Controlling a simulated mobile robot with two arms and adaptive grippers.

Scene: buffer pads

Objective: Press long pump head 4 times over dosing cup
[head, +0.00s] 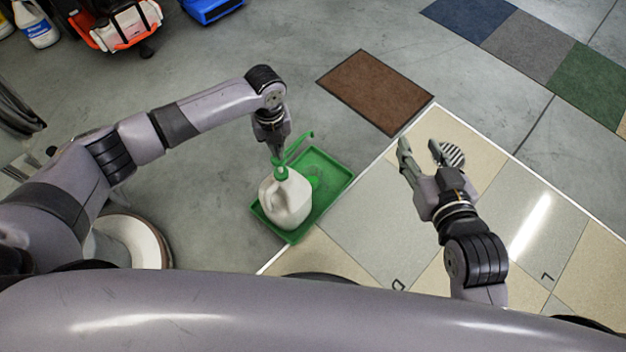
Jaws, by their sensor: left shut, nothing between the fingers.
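A white jug (285,201) with a green pump stands upright in a green tray (342,177) in the head view. The long green pump head (297,147) points up and to the right over the tray. A green round thing, likely the dosing cup (312,182), sits in the tray just right of the jug; it is partly hard to make out. My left gripper (276,156) is shut, pointing down at the top of the pump; I cannot tell whether it touches. My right gripper (420,160) is open and empty, right of the tray above the tiled floor.
A brown mat (375,91) lies behind the tray. Blue, grey and green carpet squares (528,48) lie at the back right. A red and white machine (115,22), a bottle (37,24) and a blue bin (211,8) stand at the back left. The tiled floor at right is clear.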

